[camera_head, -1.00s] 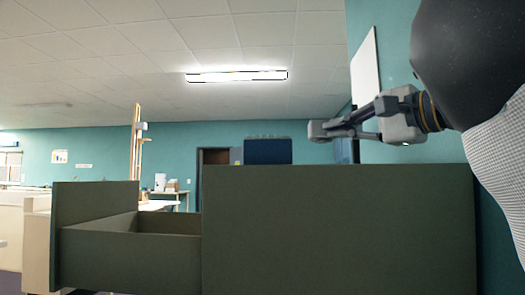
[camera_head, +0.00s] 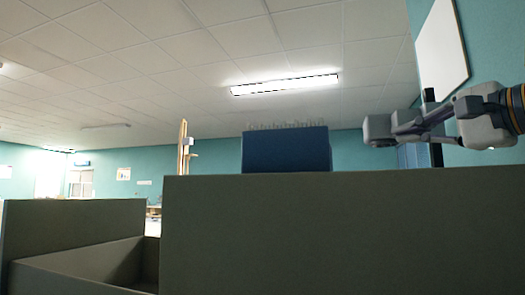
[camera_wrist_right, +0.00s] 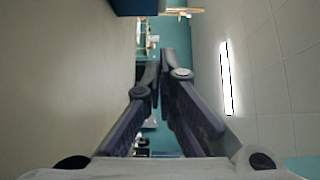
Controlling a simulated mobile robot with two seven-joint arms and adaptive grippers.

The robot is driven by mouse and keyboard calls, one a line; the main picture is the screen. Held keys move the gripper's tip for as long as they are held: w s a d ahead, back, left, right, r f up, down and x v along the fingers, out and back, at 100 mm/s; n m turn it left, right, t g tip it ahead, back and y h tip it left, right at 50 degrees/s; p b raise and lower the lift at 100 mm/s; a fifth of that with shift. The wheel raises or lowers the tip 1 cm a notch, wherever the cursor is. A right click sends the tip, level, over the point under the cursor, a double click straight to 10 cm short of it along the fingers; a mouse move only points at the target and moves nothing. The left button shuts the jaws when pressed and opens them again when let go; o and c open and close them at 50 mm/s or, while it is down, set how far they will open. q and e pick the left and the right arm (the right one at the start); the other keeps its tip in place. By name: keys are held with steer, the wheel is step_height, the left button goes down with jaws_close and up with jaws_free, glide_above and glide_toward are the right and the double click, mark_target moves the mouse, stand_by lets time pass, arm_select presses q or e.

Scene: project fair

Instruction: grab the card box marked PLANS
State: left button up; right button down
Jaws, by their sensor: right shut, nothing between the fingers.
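No box with a readable PLANS mark shows. A dark blue box-like thing (camera_head: 287,150) stands above the cabinet's top edge in the head view, with no lettering visible. Its lower part is hidden, and I cannot tell whether it stands on the cabinet or behind it. Part of a blue thing (camera_wrist_right: 137,6) also shows at the top of the wrist view. My right gripper (camera_head: 372,131) is shut and empty, raised above the cabinet at right, apart from the blue thing. Its fingertips meet in the wrist view (camera_wrist_right: 162,66). My left gripper is not in view.
A large grey-green cabinet (camera_head: 340,235) fills the lower front. An open drawer (camera_head: 75,265) sticks out at left; its floor is hidden. A white board (camera_head: 442,52) hangs on the teal wall at right.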

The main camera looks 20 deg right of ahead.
steer(key=x, duration=0.8)
steer(key=shift+a, duration=0.3)
steer(key=w+a, duration=0.2)
steer(key=a, duration=0.1)
steer(key=shift+w, duration=0.35)
steer(key=shift+w+a, duration=0.3)
steer(key=shift+a, duration=0.1)
steer(key=shift+s+r, duration=0.1)
